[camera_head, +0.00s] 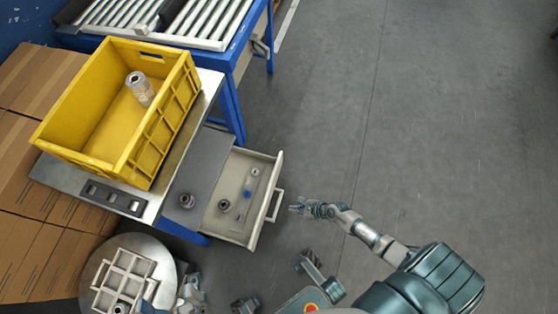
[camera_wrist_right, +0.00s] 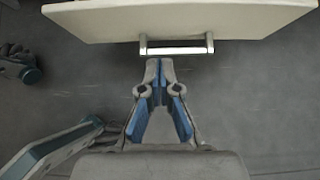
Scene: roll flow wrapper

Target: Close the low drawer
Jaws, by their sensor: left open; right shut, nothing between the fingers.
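The low drawer (camera_head: 231,222) is pulled out from under the table, on the side facing the open floor. Its pale front panel (camera_wrist_right: 180,21) and bar handle (camera_wrist_right: 176,47) show in the right wrist view. Several small parts, including a dark ring (camera_head: 223,205) and a blue piece (camera_head: 247,194), lie inside. My right gripper (camera_head: 296,208) is shut and empty, just outside the handle. In the wrist view its fingertips (camera_wrist_right: 153,66) point at the handle's left part, with a small apparent gap. My left gripper (camera_head: 188,292) is open near the bottom edge, by the round stand, partly cut off.
A yellow crate (camera_head: 115,128) with a metallic can (camera_head: 140,89) stands on the table (camera_head: 60,176) above. A roller conveyor (camera_head: 150,20) is behind, cardboard boxes (camera_head: 25,215) are at left. A round stand (camera_head: 160,258) holds a white divided tray (camera_head: 122,276). The floor at right is clear.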

